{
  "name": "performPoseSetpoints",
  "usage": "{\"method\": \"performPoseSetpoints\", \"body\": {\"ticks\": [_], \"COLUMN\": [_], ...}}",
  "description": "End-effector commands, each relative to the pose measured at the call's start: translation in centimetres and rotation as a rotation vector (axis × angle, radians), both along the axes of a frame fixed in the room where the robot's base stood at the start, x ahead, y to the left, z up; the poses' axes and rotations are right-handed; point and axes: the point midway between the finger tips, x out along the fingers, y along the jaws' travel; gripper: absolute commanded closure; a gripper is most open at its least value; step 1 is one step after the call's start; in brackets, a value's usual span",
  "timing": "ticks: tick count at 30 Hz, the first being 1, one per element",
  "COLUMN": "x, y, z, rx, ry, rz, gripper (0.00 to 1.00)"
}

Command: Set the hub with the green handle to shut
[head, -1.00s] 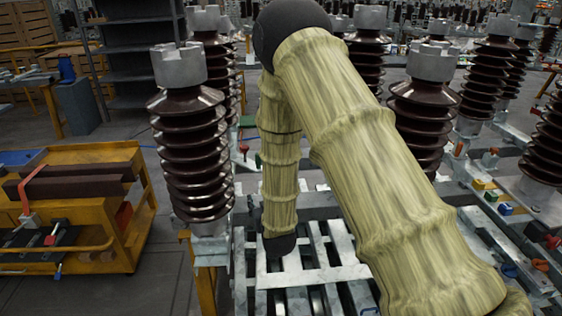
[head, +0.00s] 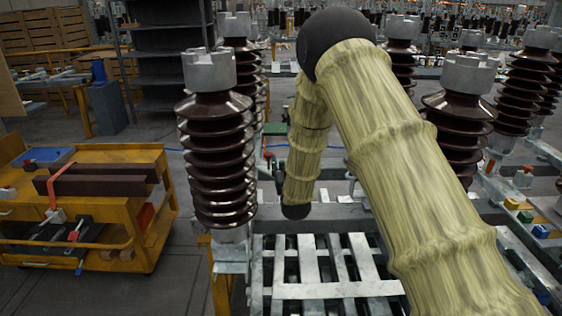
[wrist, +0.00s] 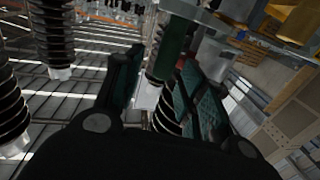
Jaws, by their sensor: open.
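A dark green bar (wrist: 172,48), which looks like the green handle, shows in the wrist view between and beyond the fingers of my gripper (wrist: 160,62). A pale grey piece (wrist: 148,95) is at its lower end. The two fingers have dark teal pads and stand apart, with a gap around the bar; I cannot tell if either touches it. The hub body and the handle's setting are not clear. In the head view my sleeved arm reaches forward and down, and I cannot make out the jaws. A small green item (head: 275,128) shows behind the arm there.
A brown ribbed insulator (head: 217,150) stands just left of my arm, and another (head: 457,130) stands to the right. A slatted metal frame (head: 330,291) lies below. A yellow cart (head: 150,240) is at the left, with open floor beside it.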

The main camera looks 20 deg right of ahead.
Motion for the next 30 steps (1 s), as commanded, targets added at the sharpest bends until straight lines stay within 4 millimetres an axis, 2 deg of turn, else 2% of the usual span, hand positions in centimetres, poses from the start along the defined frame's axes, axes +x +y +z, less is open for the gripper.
{"method": "performPoseSetpoints", "body": {"ticks": [6,16,17,23,30], "x": [1.8,2.1,2.1,2.1,2.0], "y": [-0.1,-0.1,-0.1,0.0,0.1], "z": [0.0,0.0,0.0,0.0,0.0], "rx": [0.0,0.0,0.0,0.0,0.0], "ry": [0.0,0.001,0.001,0.0,0.0], "rz": [0.002,0.002,0.002,0.003,0.003], "gripper": [0.6,0.6,0.62,0.98,1.0]}}
